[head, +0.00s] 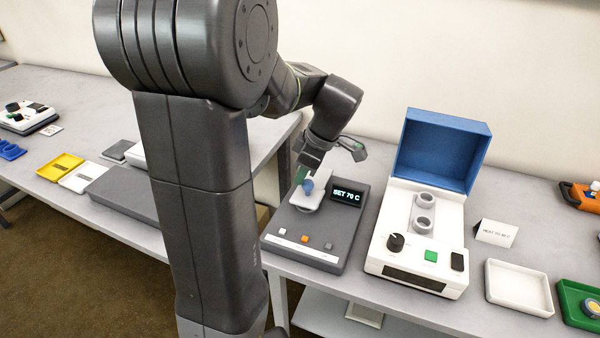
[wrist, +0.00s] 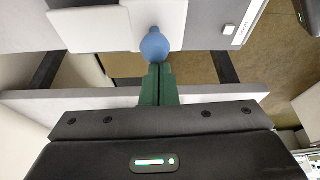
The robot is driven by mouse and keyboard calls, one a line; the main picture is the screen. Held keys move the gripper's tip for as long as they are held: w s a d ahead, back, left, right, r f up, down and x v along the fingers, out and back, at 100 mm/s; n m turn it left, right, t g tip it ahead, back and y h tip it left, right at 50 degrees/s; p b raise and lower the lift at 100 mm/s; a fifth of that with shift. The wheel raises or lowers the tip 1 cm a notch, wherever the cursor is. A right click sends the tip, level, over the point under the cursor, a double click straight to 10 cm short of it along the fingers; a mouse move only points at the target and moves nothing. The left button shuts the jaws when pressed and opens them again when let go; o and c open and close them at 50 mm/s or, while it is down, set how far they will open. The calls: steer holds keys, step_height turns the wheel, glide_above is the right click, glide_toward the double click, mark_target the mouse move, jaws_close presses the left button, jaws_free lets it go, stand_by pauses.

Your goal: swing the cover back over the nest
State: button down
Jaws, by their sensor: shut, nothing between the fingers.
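A grey heater unit (head: 320,225) with a display reading "SET 70 C" stands on the bench. A white plate (head: 303,203) with a blue knob (head: 309,185) lies on its top. In the wrist view the blue knob (wrist: 155,45) stands out at the edge of the white plate (wrist: 90,28). My gripper (wrist: 158,68) is shut and empty, its green fingertips right beside the knob; I cannot tell whether they touch it. In the head view my gripper (head: 301,174) is just left of the knob. Any nest under the plate is hidden.
To the right, a white instrument (head: 418,235) has its blue lid (head: 440,150) raised over two round wells. A white tray (head: 518,287), a green tray (head: 582,307) and a small sign (head: 496,233) stand farther right. My arm hides part of the left bench.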

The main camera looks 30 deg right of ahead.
stand_by(0.4)
steer(key=w+a+r+p, duration=0.1)
steer(key=w+a+r, duration=0.1)
steer(key=w+a, duration=0.1)
steer(key=v, duration=0.9)
steer(key=shift+s+d+r+p, duration=0.2)
steer(key=shift+s+d+p, duration=0.1)
steer(key=shift+s+p, duration=0.05)
steer(key=shift+f, duration=0.1)
steer(key=f, duration=0.3)
steer(key=f+b, duration=0.1)
steer(key=f, duration=0.6)
steer(key=shift+w+a+f, duration=0.2)
steer(key=shift+w+a, duration=0.15)
steer(key=shift+s+d+f+b, duration=0.15)
steer(key=shift+s+d+b, duration=0.2)
steer(key=shift+d, duration=0.05)
steer(key=shift+w+a, duration=0.2)
steer(key=shift+w, duration=0.15)
